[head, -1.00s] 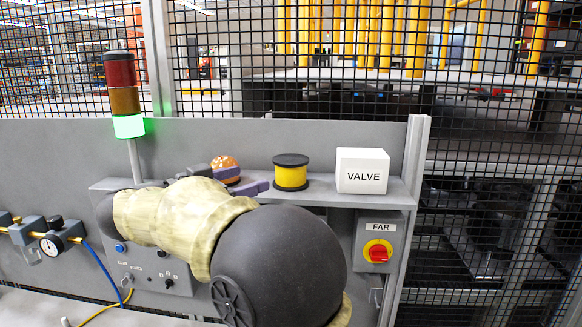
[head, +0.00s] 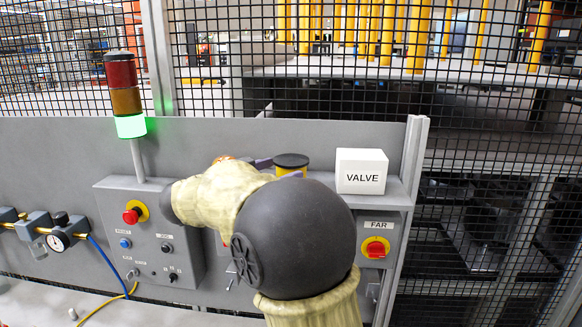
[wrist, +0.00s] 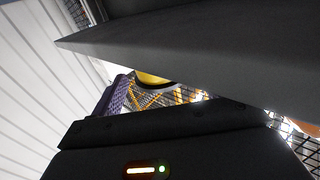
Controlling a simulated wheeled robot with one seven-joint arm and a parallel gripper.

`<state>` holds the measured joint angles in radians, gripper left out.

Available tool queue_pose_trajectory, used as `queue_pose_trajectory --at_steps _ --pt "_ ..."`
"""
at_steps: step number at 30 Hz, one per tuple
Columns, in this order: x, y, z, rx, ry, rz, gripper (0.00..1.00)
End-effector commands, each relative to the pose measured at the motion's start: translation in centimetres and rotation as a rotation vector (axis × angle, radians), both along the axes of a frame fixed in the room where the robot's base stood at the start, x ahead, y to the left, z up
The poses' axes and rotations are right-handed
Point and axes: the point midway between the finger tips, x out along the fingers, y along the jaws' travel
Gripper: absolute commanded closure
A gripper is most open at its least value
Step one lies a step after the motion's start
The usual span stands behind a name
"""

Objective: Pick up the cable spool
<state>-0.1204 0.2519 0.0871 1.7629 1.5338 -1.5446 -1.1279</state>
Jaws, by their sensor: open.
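The cable spool (head: 291,160), yellow with black end discs, stands upright on the grey shelf, left of the white VALVE box. My arm hides its lower part in the head view. My gripper (head: 280,168) is open at the spool, with one purple finger at its left and another low in front of it. I cannot tell whether either touches it. In the wrist view a yellow rounded patch (wrist: 153,77), likely the spool, shows beside a purple finger (wrist: 116,95). Dark parts cover much of that view.
The white VALVE box (head: 361,171) stands close right of the spool. An orange-brown round object (head: 224,158) is mostly hidden behind my arm. A signal tower (head: 125,95) and wire mesh fence rise behind. A FAR switch box (head: 377,243) hangs below the shelf.

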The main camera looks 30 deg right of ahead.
Motion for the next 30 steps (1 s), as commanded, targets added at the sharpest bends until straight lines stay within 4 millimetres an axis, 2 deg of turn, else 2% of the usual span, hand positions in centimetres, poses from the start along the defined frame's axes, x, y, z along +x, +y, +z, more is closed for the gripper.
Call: queue_pose_trajectory --at_steps 3,6,22,23,28,29,30 --pt "0.4 -1.8 0.4 0.0 0.002 -0.005 0.21" --pt "0.6 -2.6 0.2 0.0 0.001 -0.001 0.21" --pt "0.7 -2.6 0.0 0.0 0.0 0.0 0.21" --pt "0.7 -2.6 0.0 0.0 0.0 0.0 0.23" --pt "0.7 -2.6 0.0 0.0 -0.001 0.0 0.56" --pt "0.7 -2.6 0.0 0.0 -0.001 0.0 0.6" --pt "0.6 -2.6 0.1 0.0 -0.002 -0.001 0.6"
